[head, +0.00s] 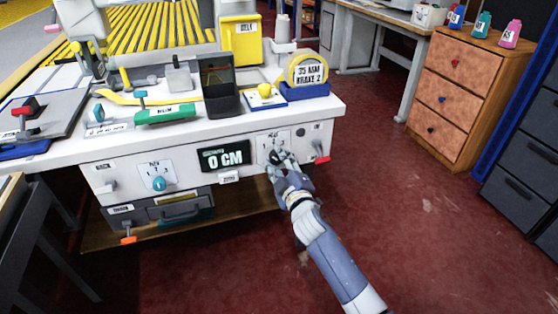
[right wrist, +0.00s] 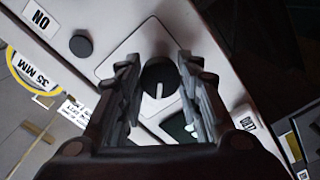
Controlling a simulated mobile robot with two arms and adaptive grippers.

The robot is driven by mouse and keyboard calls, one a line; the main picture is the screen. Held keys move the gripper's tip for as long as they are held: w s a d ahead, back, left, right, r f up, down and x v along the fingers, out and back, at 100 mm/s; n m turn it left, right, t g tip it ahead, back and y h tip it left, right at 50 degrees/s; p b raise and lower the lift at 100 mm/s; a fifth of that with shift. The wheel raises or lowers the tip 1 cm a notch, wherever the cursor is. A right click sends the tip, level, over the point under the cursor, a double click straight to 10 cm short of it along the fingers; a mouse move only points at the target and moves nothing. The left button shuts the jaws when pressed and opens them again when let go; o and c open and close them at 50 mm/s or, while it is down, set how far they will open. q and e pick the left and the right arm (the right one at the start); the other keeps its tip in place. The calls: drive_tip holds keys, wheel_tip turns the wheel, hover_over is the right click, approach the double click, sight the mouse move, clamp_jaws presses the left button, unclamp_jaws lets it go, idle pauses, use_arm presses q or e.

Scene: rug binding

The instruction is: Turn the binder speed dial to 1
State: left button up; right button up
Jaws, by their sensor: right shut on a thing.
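A dark round dial (right wrist: 158,80) with a white pointer line sits on a pale plate on the machine's front panel. My right gripper (right wrist: 157,85) has one finger on each side of it and is shut on it. In the head view my right gripper (head: 281,160) covers most of this dial, in front of its white number plate (head: 267,141). The plate's lettering is too small to read fully. A second dial, with a teal knob (head: 158,183), sits farther left on the panel. My left gripper is not in view.
A dark display (head: 222,158) reading 0 CM is left of my right gripper. A red-tipped lever (head: 322,160) sticks out to its right. The bench top (head: 130,142) holds several tools. A wooden drawer cabinet (head: 455,95) stands right; red floor lies open between.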

idle(0.5)
drive_tip(key=o, duration=1.1)
drive_tip(key=shift+c, duration=0.2)
drive_tip(key=shift+s, duration=0.1)
drive_tip(key=v, duration=1.1)
drive_tip(key=shift+s, duration=0.35)
drive_tip(key=shift+d, duration=0.1)
